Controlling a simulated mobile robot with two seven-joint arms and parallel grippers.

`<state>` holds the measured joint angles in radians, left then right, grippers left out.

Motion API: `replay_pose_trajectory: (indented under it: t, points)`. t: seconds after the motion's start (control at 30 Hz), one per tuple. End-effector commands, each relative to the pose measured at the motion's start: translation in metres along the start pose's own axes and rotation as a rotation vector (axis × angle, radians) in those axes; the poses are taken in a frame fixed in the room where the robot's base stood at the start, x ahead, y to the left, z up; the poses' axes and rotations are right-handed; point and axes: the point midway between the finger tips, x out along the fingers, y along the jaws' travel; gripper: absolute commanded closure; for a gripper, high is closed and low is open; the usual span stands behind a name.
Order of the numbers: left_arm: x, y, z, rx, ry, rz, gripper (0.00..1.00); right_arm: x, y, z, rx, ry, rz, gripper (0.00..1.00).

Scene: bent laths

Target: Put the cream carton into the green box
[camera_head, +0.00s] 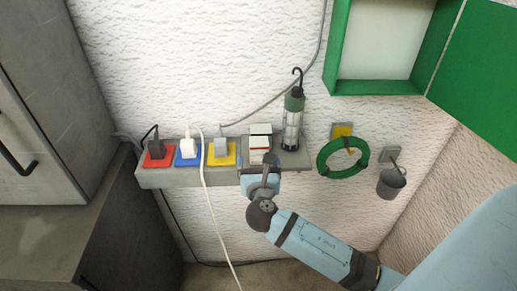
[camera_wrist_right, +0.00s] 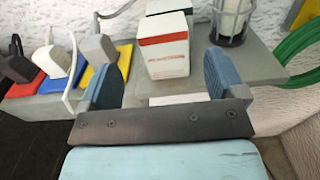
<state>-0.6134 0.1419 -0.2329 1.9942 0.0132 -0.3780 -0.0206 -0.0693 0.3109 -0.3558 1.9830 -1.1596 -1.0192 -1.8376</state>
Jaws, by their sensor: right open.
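The cream carton (camera_head: 260,142) is a small white box with a red band, standing on the grey wall shelf. It also shows in the right wrist view (camera_wrist_right: 167,50). My right gripper (camera_head: 261,172) is at the shelf's front edge, just in front of the carton. In the wrist view the right gripper (camera_wrist_right: 160,72) is open, with its two blue fingers apart and the carton seen beyond and between them. I cannot tell whether either finger touches it. The green box (camera_head: 375,88) is on the wall at upper right, open, with a pale inside. My left gripper is not in view.
A green lantern (camera_head: 292,120) stands right beside the carton. Plugs on red (camera_head: 158,160), blue (camera_head: 187,158) and yellow (camera_head: 222,155) plates sit to the left, with a white cable (camera_head: 207,190) hanging down. A green ring (camera_head: 322,160) and grey cup (camera_head: 391,184) hang at right.

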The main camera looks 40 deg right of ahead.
Motion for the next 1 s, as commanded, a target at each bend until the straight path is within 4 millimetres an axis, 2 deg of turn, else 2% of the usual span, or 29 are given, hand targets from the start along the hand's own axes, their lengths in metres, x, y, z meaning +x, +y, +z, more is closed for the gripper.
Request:
replay_pose_trajectory:
  t: [0.1,0.33,0.6,0.9,1.0]
  points:
    - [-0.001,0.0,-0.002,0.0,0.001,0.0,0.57,0.016,0.0,0.0,0.0,0.001,-0.001,0.11]
    - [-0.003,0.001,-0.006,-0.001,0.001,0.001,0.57,0.033,-0.001,0.0,0.001,0.001,0.0,0.11]
    - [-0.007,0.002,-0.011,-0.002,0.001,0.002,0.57,0.071,-0.004,-0.002,0.001,0.001,-0.001,0.11]
    - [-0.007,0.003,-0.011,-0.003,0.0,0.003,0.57,0.075,-0.004,-0.003,0.002,0.002,0.001,0.11]
    - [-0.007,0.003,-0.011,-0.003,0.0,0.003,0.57,0.075,-0.004,-0.003,0.002,0.002,0.001,0.34]
